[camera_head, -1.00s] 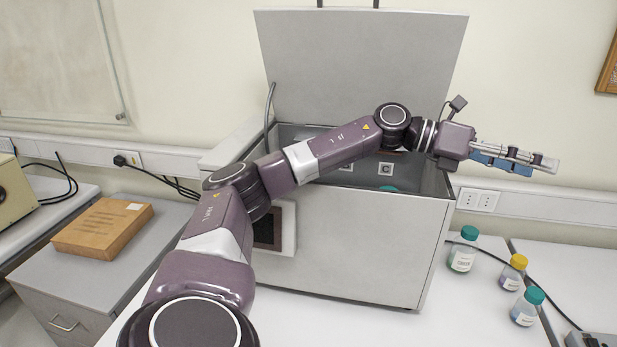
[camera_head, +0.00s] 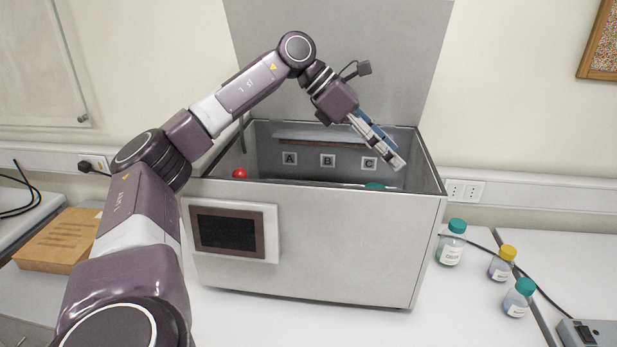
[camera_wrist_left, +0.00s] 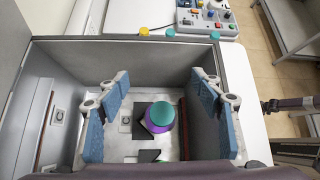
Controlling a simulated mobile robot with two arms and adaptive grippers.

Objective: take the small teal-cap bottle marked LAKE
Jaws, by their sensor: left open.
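A teal-cap bottle stands inside the open grey box (camera_head: 310,235); only its teal cap (camera_head: 375,186) shows over the front wall near label C. In the left wrist view the same cap (camera_wrist_left: 162,112) is seen from above with a purple body below it, between my fingers. My left gripper (camera_head: 398,162) is open, empty and tilted down over the box's right part. On the bench right of the box stand a larger teal-cap bottle (camera_head: 451,245), a yellow-cap bottle (camera_head: 502,264) and a small teal-cap bottle (camera_head: 517,298). I cannot read LAKE on any label. My right gripper is out of view.
The box's raised lid (camera_head: 400,60) stands behind my left arm, and its walls surround the gripper's space. A red ball-like thing (camera_head: 240,174) is at the box's left. A grey control unit (camera_head: 590,333) with a cable is at the lower right.

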